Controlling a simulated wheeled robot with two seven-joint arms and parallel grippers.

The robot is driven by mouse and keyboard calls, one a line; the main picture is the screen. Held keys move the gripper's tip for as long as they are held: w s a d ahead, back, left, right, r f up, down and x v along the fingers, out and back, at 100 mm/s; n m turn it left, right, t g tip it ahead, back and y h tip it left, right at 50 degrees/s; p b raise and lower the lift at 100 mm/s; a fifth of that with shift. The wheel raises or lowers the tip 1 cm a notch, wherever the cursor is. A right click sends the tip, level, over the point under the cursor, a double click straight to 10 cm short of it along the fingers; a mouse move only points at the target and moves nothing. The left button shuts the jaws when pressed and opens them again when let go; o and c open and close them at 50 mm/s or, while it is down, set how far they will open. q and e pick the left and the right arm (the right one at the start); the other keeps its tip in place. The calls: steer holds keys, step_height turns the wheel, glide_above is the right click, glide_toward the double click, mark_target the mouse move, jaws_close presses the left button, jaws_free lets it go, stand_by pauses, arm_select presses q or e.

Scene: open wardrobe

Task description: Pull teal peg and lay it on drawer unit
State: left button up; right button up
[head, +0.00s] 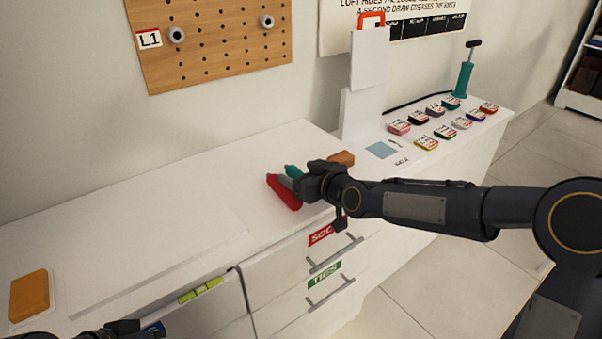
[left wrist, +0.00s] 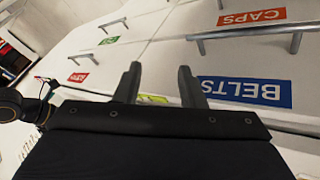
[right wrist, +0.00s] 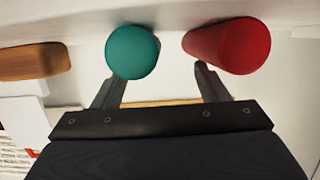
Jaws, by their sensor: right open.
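A teal peg (head: 293,171) and a red peg (head: 284,192) lie side by side on the white top of the drawer unit (head: 150,225). My right gripper (head: 288,180) is at the pegs, with its body covering part of them. In the right wrist view it is open (right wrist: 158,78), one finger near the round teal end (right wrist: 132,52) and the other between the teal and the red end (right wrist: 228,45). I cannot tell whether a finger touches the teal peg. My left gripper (left wrist: 160,72) is open and empty in front of the drawer fronts, low at the left.
A pegboard (head: 215,45) with two grey round pieces hangs on the wall. An orange block (head: 342,158) lies just beyond the pegs; another orange block (head: 29,297) is far left. Several small labelled tins (head: 426,142) stand at the right.

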steer(key=shift+f, duration=0.15)
steer(key=shift+s+d+r+p, duration=0.3)
steer(key=shift+s+d+r, duration=0.15)
steer(key=shift+r, duration=0.6)
steer(key=shift+s+d+r+p, duration=0.3)
steer(key=shift+s+r, duration=0.3)
steer(key=shift+r, duration=0.5)
steer(key=shift+s+d+r+p, duration=0.25)
steer(key=shift+s+d+r, duration=0.2)
steer(key=shift+r, duration=0.6)
steer(key=shift+s, duration=0.1)
steer(key=s+d+f+m+g+h, duration=0.25)
steer(key=s+d, duration=0.55)
steer(key=s, duration=0.4)
steer(key=s+d+f+m+g+h, duration=0.2)
steer(key=s+d+f+m+h, duration=0.15)
steer(key=s+d, duration=0.65)
steer(key=s+f+m+g+y, duration=0.1)
steer(key=s+f+m, duration=0.2)
steer(key=s, duration=0.9)
step_height(320, 180, up, 17)
steer(key=p, duration=1.8)
steer(key=shift+a+r+g, duration=0.15)
steer(key=shift+g, duration=0.2)
